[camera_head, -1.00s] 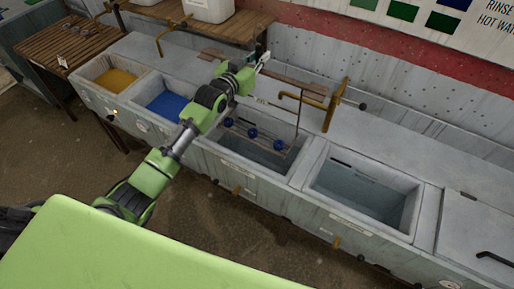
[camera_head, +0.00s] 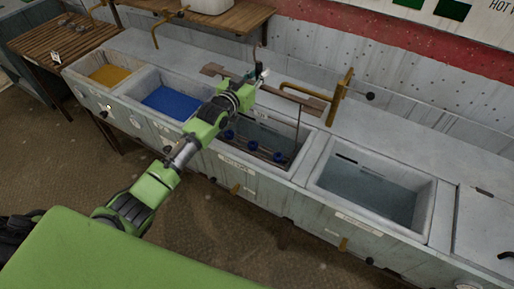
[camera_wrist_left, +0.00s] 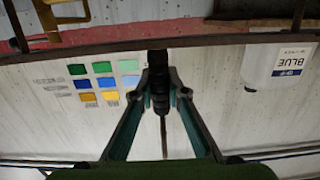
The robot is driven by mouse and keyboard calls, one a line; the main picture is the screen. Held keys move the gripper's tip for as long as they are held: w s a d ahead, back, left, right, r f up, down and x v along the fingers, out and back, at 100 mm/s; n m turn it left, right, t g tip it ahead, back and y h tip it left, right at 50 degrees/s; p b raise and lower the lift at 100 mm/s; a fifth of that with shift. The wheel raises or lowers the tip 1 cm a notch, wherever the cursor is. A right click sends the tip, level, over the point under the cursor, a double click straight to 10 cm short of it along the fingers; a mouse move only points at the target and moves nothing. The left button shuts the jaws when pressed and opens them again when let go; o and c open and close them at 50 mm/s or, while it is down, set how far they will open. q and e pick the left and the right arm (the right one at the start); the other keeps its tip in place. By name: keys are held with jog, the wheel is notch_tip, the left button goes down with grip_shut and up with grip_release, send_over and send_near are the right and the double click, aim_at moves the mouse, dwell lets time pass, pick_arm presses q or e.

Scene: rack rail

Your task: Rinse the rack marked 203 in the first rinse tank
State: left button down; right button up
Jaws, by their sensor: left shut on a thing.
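My left gripper (camera_head: 260,74) is shut on the dark upright grip (camera_wrist_left: 158,85) of a hanging rack. The rack's long brown top bar (camera_head: 302,97) lies above the third tank. A thin rod (camera_head: 297,125) hangs from it to a lower frame bearing blue pieces (camera_head: 252,149). These sit down inside the third tank (camera_head: 297,165), apparently at or under the water; the exact depth is unclear. My forearm hides part of the rack and tank. The rack's number is not readable. My right gripper is not in view.
A yellow-filled tank (camera_head: 113,76) and a blue-filled tank (camera_head: 170,103) lie to the left. Another water tank (camera_head: 368,190) lies to the right. A brass tap pipe (camera_head: 341,97) rises behind, near the top bar's right end. A wooden shelf (camera_head: 245,17) stands behind.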

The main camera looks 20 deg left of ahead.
aim_at(262, 86)
pick_arm(q)
notch_tip(262, 86, down, 6)
jog(key=b, duration=0.4)
jog(key=shift+f+b, duration=0.25)
jog(key=shift+b, duration=0.05)
jog(key=shift+s+p, duration=0.3)
jog(key=shift+p, duration=0.15)
jog(key=shift+s+a+p, duration=0.15)
jog(key=shift+s+p, duration=0.15)
jog(key=shift+s, duration=0.2)
jog(key=shift+w, duration=0.15)
jog(key=shift+b+x, duration=1.25)
jog(key=shift+x, duration=0.25)
jog(key=shift+r, duration=0.25)
dwell(1.2)
